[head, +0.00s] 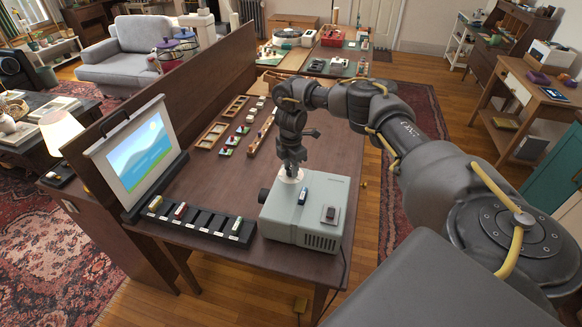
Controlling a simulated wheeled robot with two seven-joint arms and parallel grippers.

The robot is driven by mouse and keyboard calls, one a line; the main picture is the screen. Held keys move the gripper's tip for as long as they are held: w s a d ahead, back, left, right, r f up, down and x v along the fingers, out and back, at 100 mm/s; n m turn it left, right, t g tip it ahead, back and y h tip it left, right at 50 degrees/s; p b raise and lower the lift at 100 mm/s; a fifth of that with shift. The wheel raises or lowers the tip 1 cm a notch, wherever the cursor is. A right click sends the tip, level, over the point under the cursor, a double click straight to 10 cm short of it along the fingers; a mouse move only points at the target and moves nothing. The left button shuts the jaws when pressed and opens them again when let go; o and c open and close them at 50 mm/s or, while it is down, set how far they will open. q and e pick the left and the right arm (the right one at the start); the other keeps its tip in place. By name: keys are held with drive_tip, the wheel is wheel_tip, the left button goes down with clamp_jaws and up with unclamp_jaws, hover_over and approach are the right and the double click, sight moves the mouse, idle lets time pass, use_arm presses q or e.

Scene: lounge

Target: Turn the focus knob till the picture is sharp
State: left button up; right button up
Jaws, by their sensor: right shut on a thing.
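The grey projector (296,223) stands on the dark wooden table (222,183). Its dark lens (263,195) faces left toward a small white screen (132,152). The screen carries a picture (141,154) of blue sky, hills and a pale sun; at this size I cannot tell how sharp it is. My right gripper (291,174) points down at the back of the projector's top and is shut on the focus knob, which shows only as a pale round rim (299,175) under the fingers. My left gripper is out of view.
A black slotted rack (200,224) with a few small items lies along the table's front edge, left of the projector. Wooden trays (212,135) and small colored pieces lie behind. A raised wooden panel (180,88) borders the table's left side. A cable hangs at the right.

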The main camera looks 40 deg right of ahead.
drive_tip(key=o, duration=1)
drive_tip(key=shift+c, duration=0.2)
drive_tip(key=shift+r, duration=0.3)
wheel_tip(320, 180, up, 10)
drive_tip(key=shift+r, duration=0.1)
